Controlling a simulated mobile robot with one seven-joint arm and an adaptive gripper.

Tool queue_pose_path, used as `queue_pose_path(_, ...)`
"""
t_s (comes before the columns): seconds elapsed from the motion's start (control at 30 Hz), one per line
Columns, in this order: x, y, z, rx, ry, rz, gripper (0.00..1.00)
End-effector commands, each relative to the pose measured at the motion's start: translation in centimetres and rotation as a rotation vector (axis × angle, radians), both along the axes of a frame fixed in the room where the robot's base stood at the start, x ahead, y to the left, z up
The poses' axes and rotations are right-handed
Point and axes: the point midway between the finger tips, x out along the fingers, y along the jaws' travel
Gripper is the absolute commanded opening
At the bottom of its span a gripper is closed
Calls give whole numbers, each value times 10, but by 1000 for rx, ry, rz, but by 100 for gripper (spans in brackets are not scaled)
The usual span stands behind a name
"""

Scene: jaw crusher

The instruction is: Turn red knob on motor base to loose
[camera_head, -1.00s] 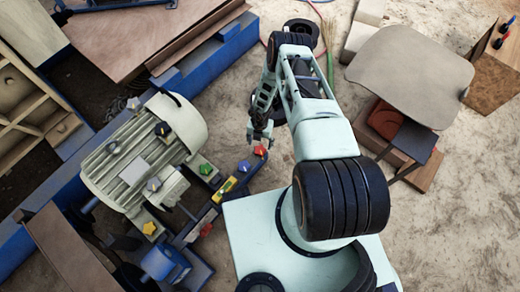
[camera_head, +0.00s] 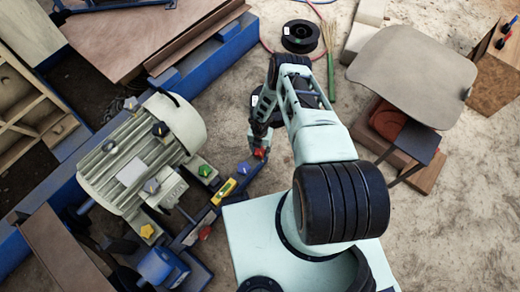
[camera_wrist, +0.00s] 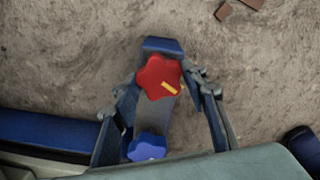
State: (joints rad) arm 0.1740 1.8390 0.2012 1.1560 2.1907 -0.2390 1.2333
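A red star-shaped knob (camera_head: 260,152) sits at the upper right end of the blue motor base rail (camera_head: 244,176). In the wrist view the same red knob (camera_wrist: 157,72) carries a yellow mark and lies between my gripper's fingers. My gripper (camera_head: 258,142) is right at this knob in the head view. In the wrist view my gripper (camera_wrist: 160,88) is open, with one finger on each side of the knob; whether either touches it I cannot tell. A second red knob (camera_head: 205,232) sits lower on the base, away from my gripper.
A blue knob (camera_wrist: 147,147) lies below the red one in the wrist view. A green knob (camera_head: 205,170), a yellow level (camera_head: 223,191) and the grey motor (camera_head: 145,152) are to the left. A black spool (camera_head: 300,36) lies behind my arm.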

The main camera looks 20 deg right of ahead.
Motion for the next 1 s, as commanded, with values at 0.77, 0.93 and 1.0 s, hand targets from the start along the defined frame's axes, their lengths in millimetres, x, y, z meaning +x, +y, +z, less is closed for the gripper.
queue_pose_path(0.77,0,0,-5,0,2,272,15)
queue_pose_path(0.93,0,0,-5,0,1,433,15)
queue_pose_path(1.0,0,0,-5,0,1,500,15)
